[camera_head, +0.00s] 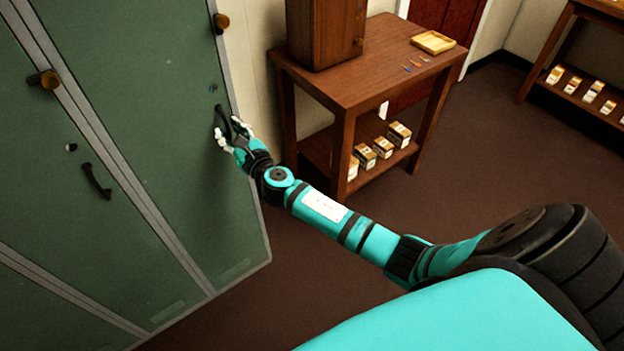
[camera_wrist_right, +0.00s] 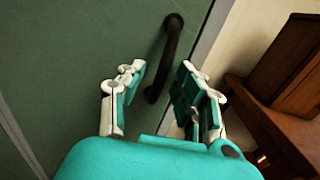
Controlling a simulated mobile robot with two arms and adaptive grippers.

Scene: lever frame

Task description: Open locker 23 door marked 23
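The green locker door (camera_head: 155,75) on the right of the locker bank is closed and has a black bar handle (camera_head: 220,116) near its right edge. No number 23 is legible on it. My right gripper (camera_head: 231,134) is at this handle. In the right wrist view, the black handle (camera_wrist_right: 173,42) runs upright between the two spread fingers of the right gripper (camera_wrist_right: 163,68). The fingers are open, with a gap on each side of the handle's lower part. My left gripper is not in view.
A wooden table (camera_head: 375,70) with a cabinet (camera_head: 325,30) and several small boxes stands close right of the locker. Brown floor (camera_head: 480,150) is clear further right.

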